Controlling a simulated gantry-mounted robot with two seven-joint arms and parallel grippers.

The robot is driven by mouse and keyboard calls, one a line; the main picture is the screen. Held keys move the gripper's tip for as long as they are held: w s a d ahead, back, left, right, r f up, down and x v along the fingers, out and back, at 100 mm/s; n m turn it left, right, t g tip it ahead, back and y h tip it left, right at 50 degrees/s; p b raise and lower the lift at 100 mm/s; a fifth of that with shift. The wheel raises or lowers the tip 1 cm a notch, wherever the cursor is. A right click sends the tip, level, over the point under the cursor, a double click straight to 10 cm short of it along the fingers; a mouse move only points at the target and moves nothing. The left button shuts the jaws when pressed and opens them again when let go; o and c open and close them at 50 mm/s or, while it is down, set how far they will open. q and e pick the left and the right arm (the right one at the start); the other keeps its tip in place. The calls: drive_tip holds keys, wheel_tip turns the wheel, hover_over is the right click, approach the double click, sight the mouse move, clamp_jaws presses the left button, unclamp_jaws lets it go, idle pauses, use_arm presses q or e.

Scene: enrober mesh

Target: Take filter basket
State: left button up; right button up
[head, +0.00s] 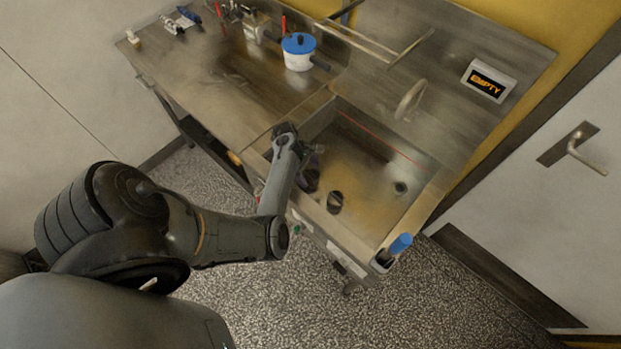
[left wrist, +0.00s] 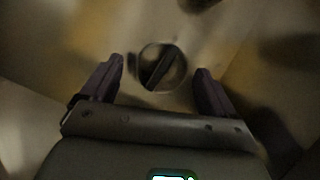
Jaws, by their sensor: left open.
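A small dark round cup, which looks like the filter basket (head: 335,202), stands on the floor of the metal sink (head: 365,165) near its front wall. In the left wrist view the basket (left wrist: 162,67) shows as a round rim with a dark bar across it, ahead of and between my fingertips. My left gripper (head: 313,176) is over the front left of the sink, just left of the basket in the head view. In the left wrist view my left gripper (left wrist: 160,75) has its dark fingers spread apart with nothing held. My right gripper is not in view.
A round drain hole (head: 400,187) is in the sink's floor to the right. A white pot with a blue lid (head: 299,52) stands on the worktop. A blue-topped item (head: 400,245) sits at the front right corner. A sign reading EMPTY (head: 488,81) stands at the back right.

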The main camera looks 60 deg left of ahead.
sight(309, 174)
use_arm(q)
drive_tip(key=shift+x, duration=1.55)
drive_tip(key=c, duration=1.1)
